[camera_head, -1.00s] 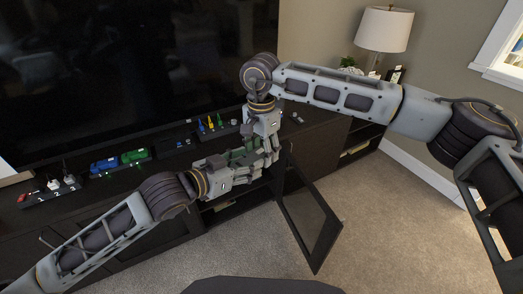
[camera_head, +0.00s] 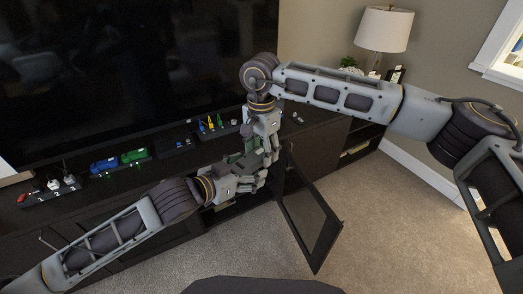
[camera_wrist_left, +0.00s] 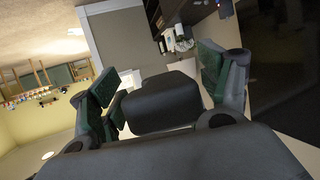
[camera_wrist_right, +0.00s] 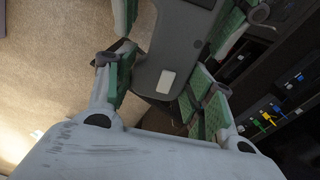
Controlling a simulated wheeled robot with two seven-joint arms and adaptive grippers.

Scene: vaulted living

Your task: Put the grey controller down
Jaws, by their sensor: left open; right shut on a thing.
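My right gripper (camera_head: 268,148) points down in front of the cabinet's right part and is shut. My left gripper (camera_head: 262,172) is open, close against it from the lower left. The grey controller is largely hidden between the two grippers in the head view. A dark grey rounded block stands between the open fingers of my left gripper (camera_wrist_left: 160,85) in the left wrist view; I cannot tell whether it is the controller or part of my right gripper. In the right wrist view, a grey body with a white patch lies between and beyond the fingers of my right gripper (camera_wrist_right: 160,90).
The dark cabinet top (camera_head: 110,190) holds a numbered tray (camera_head: 48,195), blue and green toy cars (camera_head: 133,156) and small coloured pieces (camera_head: 210,125). A large television (camera_head: 120,70) stands behind. A glass cabinet door (camera_head: 312,222) hangs open below the grippers. The carpet (camera_head: 400,240) at right is clear.

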